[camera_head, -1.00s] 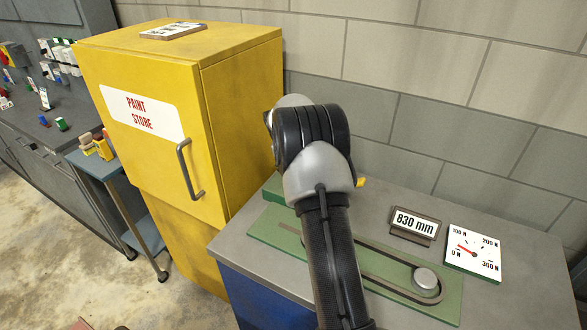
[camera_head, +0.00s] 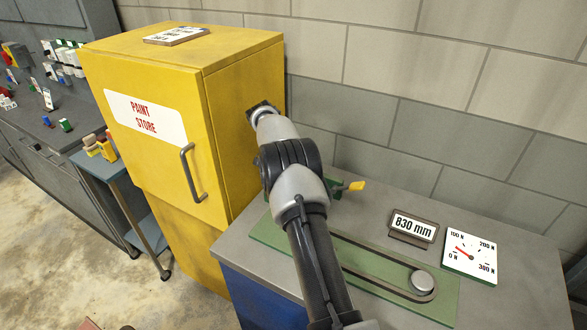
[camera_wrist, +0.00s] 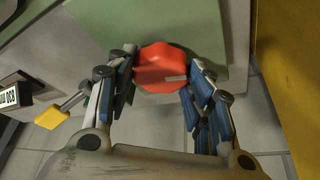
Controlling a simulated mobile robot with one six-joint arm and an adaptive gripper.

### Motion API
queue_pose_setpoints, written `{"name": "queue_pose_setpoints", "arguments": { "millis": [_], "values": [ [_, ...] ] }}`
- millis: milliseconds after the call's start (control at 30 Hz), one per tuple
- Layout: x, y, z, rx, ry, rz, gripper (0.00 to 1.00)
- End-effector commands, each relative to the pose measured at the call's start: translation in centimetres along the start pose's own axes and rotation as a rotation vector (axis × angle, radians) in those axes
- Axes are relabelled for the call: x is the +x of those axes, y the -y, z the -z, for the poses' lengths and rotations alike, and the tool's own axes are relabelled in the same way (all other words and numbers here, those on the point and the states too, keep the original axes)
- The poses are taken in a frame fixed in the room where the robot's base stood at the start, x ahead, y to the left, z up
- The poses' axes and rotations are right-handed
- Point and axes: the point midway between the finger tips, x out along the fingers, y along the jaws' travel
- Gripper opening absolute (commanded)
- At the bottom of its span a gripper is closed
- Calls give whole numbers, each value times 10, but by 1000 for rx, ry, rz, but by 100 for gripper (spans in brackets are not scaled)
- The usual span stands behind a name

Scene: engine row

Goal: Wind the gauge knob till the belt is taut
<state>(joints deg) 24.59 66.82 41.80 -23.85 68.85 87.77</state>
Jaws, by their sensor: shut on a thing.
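In the wrist view a red knob (camera_wrist: 162,68) with a small pale mark sits against a green plate, between the two blue-padded fingers of my gripper (camera_wrist: 163,60). The gripper is shut on the knob. In the head view my arm hides the knob and the fingers. The belt (camera_head: 372,268) is a dark loop on the green base plate (camera_head: 447,300), running round a silver pulley (camera_head: 421,281); its far end is behind my arm. The gauge (camera_head: 470,256) has a red needle between 0 N and 100 N.
A lever with a yellow handle (camera_head: 356,186) sticks out right of my arm; it also shows in the wrist view (camera_wrist: 50,118). An 830 mm sign (camera_head: 414,227) stands by the gauge. The yellow paint store cabinet (camera_head: 228,110) is close to my wrist on the left.

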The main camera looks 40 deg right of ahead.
Motion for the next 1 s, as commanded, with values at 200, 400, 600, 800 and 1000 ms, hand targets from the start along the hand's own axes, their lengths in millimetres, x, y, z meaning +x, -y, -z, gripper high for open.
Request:
{"name": "queue_pose_setpoints", "arguments": {
  "millis": [200, 400, 600, 800, 1000],
  "values": [
    [0, 0, -1, 46, 2, -20, 24],
    [0, 0, -1, 57, 2, -23, 24],
    [0, 0, -1, 57, 2, -23, 24],
    [0, 0, -1, 56, 2, -23, 56],
    [0, 0, 0, 56, 1, -23, 68]
  ]
}}
